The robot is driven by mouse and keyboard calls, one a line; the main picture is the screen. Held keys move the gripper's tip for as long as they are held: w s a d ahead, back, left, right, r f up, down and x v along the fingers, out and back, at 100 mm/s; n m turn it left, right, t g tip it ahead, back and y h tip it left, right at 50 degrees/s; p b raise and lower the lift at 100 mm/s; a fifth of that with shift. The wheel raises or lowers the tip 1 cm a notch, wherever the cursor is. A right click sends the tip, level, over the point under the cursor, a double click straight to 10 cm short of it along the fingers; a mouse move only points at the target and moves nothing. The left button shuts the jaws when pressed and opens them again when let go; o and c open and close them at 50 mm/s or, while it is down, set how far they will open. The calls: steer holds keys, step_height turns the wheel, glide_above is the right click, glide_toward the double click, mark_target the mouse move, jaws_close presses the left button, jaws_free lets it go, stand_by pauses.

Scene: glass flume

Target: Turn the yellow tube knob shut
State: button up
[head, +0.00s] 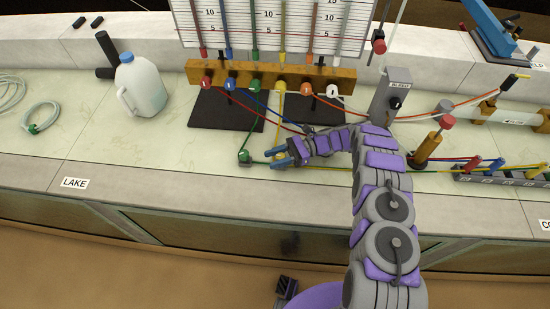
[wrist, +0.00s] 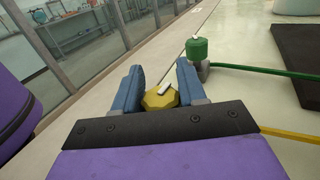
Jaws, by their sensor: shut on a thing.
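The yellow tube knob (wrist: 160,97) sits between the two blue fingers of my gripper (wrist: 160,88) in the wrist view, with a white mark on its top. My gripper is shut on it, one finger on each side. In the head view my gripper (head: 290,155) is at the bench, beside the green knob, and the fingers largely hide the yellow knob. The yellow tube (head: 279,112) runs down from the wooden manifold to this spot. It also shows at the right of my gripper in the wrist view (wrist: 290,134).
A green knob (wrist: 197,48) with a green tube stands just beyond my fingers; it also shows in the head view (head: 244,155). Dark mats (head: 225,110) lie behind. A grey post marked BLEED (head: 392,95) stands right of my gripper. The bench front ledge (head: 180,192) is clear.

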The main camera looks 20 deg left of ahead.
steer(key=shift+w+d+n+g+h+b, duration=0.1)
steer(key=shift+n+g+h+b, duration=0.35)
steer(key=shift+n+g+h, duration=0.35)
steer(key=shift+r, duration=0.1)
steer(key=o, duration=1)
steer(key=shift+c, duration=0.2)
step_height(320, 180, up, 4)
steer(key=shift+f+p, duration=0.1)
steer(key=shift+p, duration=0.95)
steer(key=shift+s+d+f, duration=0.15)
steer(key=shift+s+d, duration=0.05)
steer(key=shift+s, duration=0.2)
steer(key=s+d+p, duration=0.2)
steer(key=s+d, duration=0.2)
steer(key=s, duration=0.2)
steer(key=s+d+r+p, duration=0.1)
steer(key=s+d+p, duration=0.1)
steer(key=s+d, duration=0.2)
steer(key=s, duration=0.2)
steer(key=shift+s, duration=0.35)
steer(key=shift+w, duration=0.1)
